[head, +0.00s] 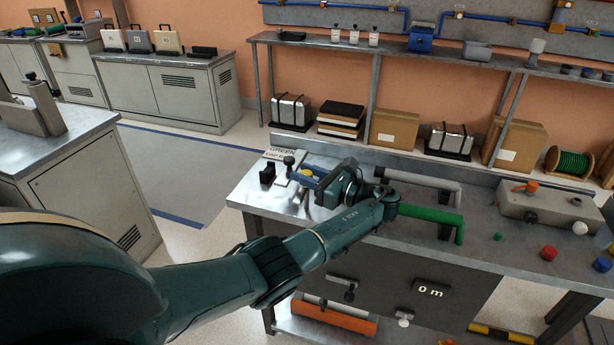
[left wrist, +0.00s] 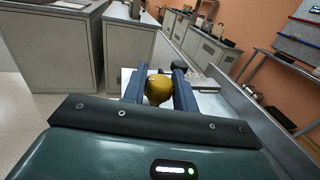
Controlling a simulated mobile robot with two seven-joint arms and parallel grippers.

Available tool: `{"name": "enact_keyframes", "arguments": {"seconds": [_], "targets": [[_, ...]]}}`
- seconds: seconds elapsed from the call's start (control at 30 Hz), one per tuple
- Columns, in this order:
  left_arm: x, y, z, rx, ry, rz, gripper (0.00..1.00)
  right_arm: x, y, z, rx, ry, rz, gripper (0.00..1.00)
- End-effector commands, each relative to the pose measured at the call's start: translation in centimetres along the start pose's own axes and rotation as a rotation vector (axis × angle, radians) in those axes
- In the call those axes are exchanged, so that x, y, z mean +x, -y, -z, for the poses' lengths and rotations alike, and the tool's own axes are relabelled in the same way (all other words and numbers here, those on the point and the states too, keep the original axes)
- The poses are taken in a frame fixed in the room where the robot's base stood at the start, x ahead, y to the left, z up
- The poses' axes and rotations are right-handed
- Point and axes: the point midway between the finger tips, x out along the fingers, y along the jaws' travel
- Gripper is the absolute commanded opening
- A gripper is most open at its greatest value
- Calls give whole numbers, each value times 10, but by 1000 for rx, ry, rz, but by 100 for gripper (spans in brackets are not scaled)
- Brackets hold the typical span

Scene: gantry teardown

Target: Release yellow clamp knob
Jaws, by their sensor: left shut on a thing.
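The yellow clamp knob (left wrist: 157,90) is rounded and sits between the two dark fingers of my left gripper (left wrist: 159,88) in the left wrist view. The fingers are shut on it, one on each side. I cannot tell how the knob meets the clamp. My right gripper is not in view.
On the bench (head: 262,197), a black block (head: 267,175) and a lettered plate (head: 281,155) are left of my gripper. A green pipe (head: 432,215), a grey pipe (head: 425,180) and a grey box (head: 548,207) are to the right. Red (head: 549,253) and blue (head: 602,265) caps lie near the front.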

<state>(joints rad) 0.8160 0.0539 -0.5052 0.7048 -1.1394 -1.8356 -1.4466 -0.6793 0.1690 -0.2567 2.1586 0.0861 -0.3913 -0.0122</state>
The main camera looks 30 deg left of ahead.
Motion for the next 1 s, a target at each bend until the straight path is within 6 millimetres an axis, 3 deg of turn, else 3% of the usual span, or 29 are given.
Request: {"name": "enact_keyframes", "arguments": {"seconds": [0.27, 0.3, 0.53, 0.83, 1.0], "targets": [[2, 0, -1, -1, 2, -3, 5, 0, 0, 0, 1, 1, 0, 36], [2, 0, -2, -1, 2, -3, 31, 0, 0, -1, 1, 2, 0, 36], [1, 0, -1, -1, 1, -1, 49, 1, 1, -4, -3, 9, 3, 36], [-4, 0, 0, 0, 0, 1, 49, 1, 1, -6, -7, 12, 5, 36], [-29, 1, 0, -2, -1, 4, 49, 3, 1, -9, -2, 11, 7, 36]]}}
